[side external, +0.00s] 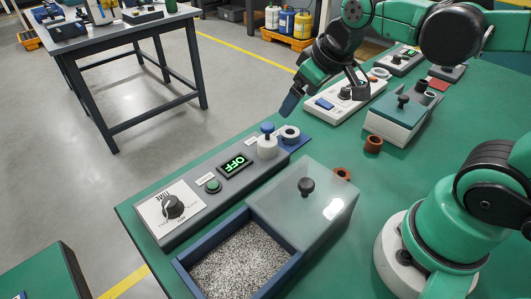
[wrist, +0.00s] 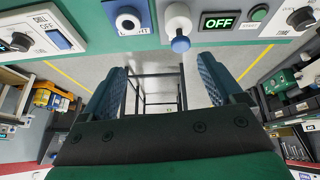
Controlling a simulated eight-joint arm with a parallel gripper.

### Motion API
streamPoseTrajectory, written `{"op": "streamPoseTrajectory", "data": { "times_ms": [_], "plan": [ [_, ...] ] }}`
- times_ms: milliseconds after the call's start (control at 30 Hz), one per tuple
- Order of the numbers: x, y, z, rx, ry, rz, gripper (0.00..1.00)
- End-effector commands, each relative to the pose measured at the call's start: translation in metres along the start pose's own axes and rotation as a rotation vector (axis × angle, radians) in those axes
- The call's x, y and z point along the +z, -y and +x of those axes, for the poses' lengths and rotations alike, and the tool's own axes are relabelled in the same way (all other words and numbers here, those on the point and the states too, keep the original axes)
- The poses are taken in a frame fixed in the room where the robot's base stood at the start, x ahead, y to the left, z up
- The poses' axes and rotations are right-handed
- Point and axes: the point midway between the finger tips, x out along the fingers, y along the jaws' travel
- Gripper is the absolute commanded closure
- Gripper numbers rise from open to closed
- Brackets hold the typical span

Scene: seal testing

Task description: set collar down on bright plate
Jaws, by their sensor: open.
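A pale grey ring-shaped collar (side external: 290,132) lies flat on a blue plate (side external: 302,139) at the far end of the grey control panel. The collar (wrist: 127,22) and the blue plate (wrist: 144,10) also show in the wrist view, at the top left. My gripper (side external: 290,104) hangs above the far side of the panel, apart from the collar. In the wrist view my gripper (wrist: 164,80) has its two blue fingers wide apart, with nothing between them.
A white knob with a blue top (side external: 267,142) stands beside the collar. The panel display (side external: 235,164) reads OFF. A lidded bin (side external: 300,205) of grey granules is in front. Brown rings (side external: 373,144) lie on the green bench. A white device (side external: 345,103) stands behind.

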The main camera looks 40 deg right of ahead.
Motion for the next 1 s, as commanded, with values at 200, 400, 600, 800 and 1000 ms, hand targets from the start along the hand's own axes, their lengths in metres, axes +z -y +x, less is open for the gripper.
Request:
{"op": "streamPoseTrajectory", "data": {
  "times_ms": [200,400,600,800,1000],
  "plan": [
    [0.019,0.015,0.001,-0.013,-0.134,0.09,0.13],
    [0.021,0.017,0.002,-0.016,-0.155,0.106,0.13],
    [0.021,0.017,0.002,-0.016,-0.153,0.105,0.13],
    [0.021,0.017,0.002,-0.016,-0.152,0.104,0.13],
    [0.021,0.017,0.002,-0.016,-0.152,0.104,0.13]
  ]
}}
